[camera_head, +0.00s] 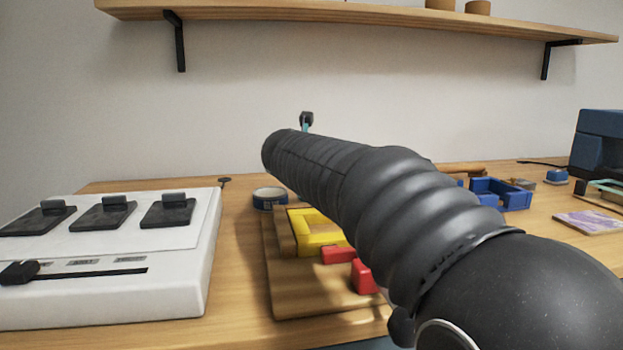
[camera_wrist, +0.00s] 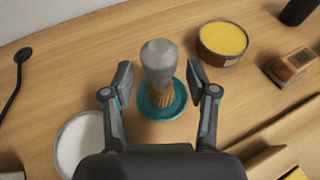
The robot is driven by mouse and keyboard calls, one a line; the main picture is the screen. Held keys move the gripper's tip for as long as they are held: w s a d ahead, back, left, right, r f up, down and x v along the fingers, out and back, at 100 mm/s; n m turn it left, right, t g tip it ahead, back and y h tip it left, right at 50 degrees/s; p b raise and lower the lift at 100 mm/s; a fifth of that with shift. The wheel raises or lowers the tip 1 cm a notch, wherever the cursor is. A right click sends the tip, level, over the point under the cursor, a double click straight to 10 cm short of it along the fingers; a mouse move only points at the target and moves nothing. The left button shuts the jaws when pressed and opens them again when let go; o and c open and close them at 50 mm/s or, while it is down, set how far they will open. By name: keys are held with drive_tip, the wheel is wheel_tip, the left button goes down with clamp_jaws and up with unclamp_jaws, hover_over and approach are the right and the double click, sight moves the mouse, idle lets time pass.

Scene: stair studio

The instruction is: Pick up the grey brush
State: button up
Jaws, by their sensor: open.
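In the wrist view, a brush (camera_wrist: 160,62) with a rounded grey handle and tan bristles stands upright, handle up, in a round teal dish or stand (camera_wrist: 163,107) on the wooden table. My gripper (camera_wrist: 160,77) is open, with one finger on each side of the brush. Gaps show between both fingers and the handle. In the head view my dark arm reaches across the table and hides the brush and most of my gripper.
In the wrist view, a yellow-filled tin (camera_wrist: 222,40) stands to the right of the brush and a white round bowl (camera_wrist: 80,145) to the lower left. A wooden block (camera_wrist: 290,66) lies further right. In the head view, a white switch panel (camera_head: 110,250) stands left and a wooden board (camera_head: 300,290) lies under my arm.

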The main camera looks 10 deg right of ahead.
drive_tip(key=shift+w+d+f, duration=0.25)
drive_tip(key=shift+w+f, duration=0.05)
drive_tip(key=shift+w, duration=0.25)
clamp_jaws()
wheel_tip(320, 180, up, 5)
drive_tip(key=shift+s+d+p, duration=0.1)
drive_tip(key=shift+d+p, duration=0.05)
drive_tip(key=shift+p, duration=0.75)
drive_tip(key=s+d+r, duration=0.5)
drive_tip(key=d+r, duration=0.1)
drive_tip(key=d, duration=0.3)
drive_tip(key=shift+s+d+p, duration=0.35)
drive_tip(key=shift+s+p, duration=0.05)
drive_tip(key=shift+p, duration=0.05)
